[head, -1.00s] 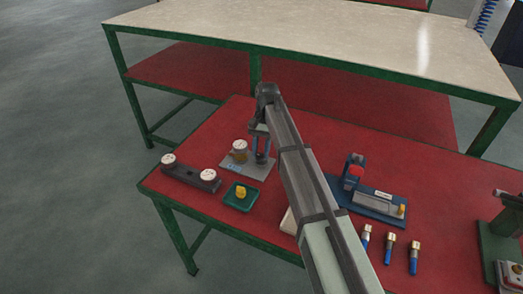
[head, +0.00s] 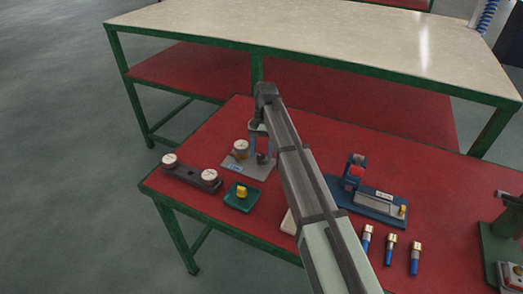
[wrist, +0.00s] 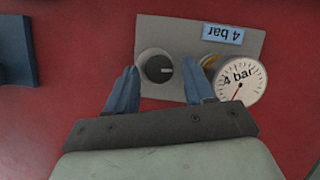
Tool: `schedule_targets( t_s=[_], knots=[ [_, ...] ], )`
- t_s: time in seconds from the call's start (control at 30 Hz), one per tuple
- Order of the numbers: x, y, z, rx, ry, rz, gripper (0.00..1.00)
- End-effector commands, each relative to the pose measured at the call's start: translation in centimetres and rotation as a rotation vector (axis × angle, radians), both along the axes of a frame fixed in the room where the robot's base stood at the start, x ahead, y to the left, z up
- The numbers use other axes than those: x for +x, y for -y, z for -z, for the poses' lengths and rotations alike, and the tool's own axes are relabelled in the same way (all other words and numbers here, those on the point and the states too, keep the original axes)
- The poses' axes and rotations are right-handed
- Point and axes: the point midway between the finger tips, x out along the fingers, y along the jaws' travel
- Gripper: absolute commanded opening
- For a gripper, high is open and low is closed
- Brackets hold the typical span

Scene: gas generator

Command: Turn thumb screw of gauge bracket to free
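The gauge bracket is a grey plate (head: 256,173) on the red table, also in the wrist view (wrist: 165,30), with a blue "4 bar" label. Its thumb screw (wrist: 158,68) is a dark round knob with a light pointer line, inside a pale ring. A round white gauge (wrist: 240,82) marked "4 bar" stands beside it on a brass fitting; it also shows in the head view (head: 241,146). My gripper (wrist: 162,72) is open, its blue fingers on either side of the knob in the picture, with gaps. I cannot tell the height of the fingertips above it.
A dark bar with two white gauges (head: 190,174) and a green tray (head: 241,204) with a yellow part lie close by. A blue fixture (head: 370,205) and several blue-and-brass fittings (head: 390,250) are to the right of my arm.

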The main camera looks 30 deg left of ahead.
Motion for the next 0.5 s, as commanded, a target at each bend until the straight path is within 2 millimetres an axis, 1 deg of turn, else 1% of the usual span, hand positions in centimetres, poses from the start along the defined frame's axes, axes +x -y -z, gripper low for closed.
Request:
schedule_targets(
  t_s=[0.33, 0.5],
  knots=[
    [0.08, -0.01, -0.07, 0.000, 0.001, 0.001, 0.59],
    [0.42, -0.13, -0.79, 0.003, 0.004, 0.002, 0.59]
  ],
)
